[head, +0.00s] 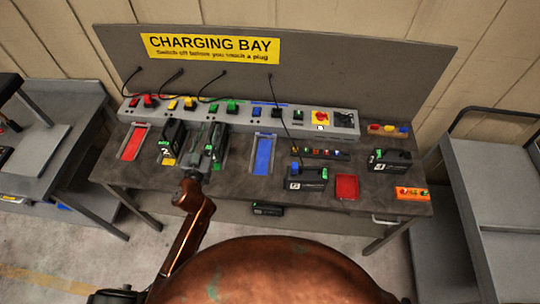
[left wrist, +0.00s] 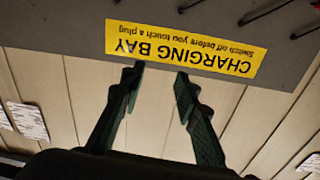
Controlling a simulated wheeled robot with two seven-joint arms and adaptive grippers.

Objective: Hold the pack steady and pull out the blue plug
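A black pack marked 5 (head: 310,178) stands upright on the bench, right of the blue bay (head: 264,155). A thin black cable (head: 284,118) runs down from the backboard towards this pack. A blue piece (head: 254,113) shows on the charger strip (head: 310,123). My left gripper (head: 213,138) is over the bench, left of the blue bay and apart from pack 5. In the left wrist view its fingers (left wrist: 157,76) are spread with nothing between them. My right gripper is not in view.
Other packs stand at the left (head: 172,138) and right (head: 389,160) of the bench. A red tray (head: 347,187) and an orange item (head: 411,193) lie at the right front. Red, yellow and green plugs with cables line the strip's left. The yellow sign (head: 210,48) is behind.

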